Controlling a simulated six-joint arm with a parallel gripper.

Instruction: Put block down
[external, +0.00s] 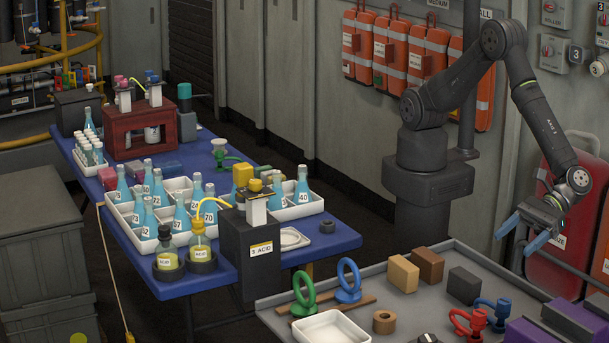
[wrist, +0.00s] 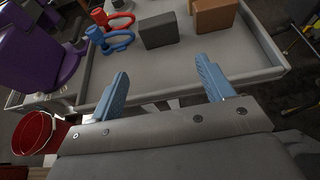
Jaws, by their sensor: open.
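My gripper (external: 525,236) hangs over the right back part of the grey tray table, with its two blue fingers spread and nothing between them. In the wrist view my gripper (wrist: 165,90) is open and empty above the table's edge. A dark grey block (external: 464,285) lies on the table, apart from the fingers; it also shows in the wrist view (wrist: 157,30), beyond the fingertips. A brown block (external: 428,265) and a tan block (external: 403,274) stand to its left. The wrist view shows a brown block (wrist: 215,14) at the top right. Which block the task means I cannot tell.
Red (external: 468,323) and blue (external: 496,312) ringed fittings and a purple object (external: 530,331) lie near the dark block. Green and blue rings, a wooden roll (external: 384,321) and a white tray (external: 331,328) are further left. A red bucket (wrist: 35,132) stands below the table edge.

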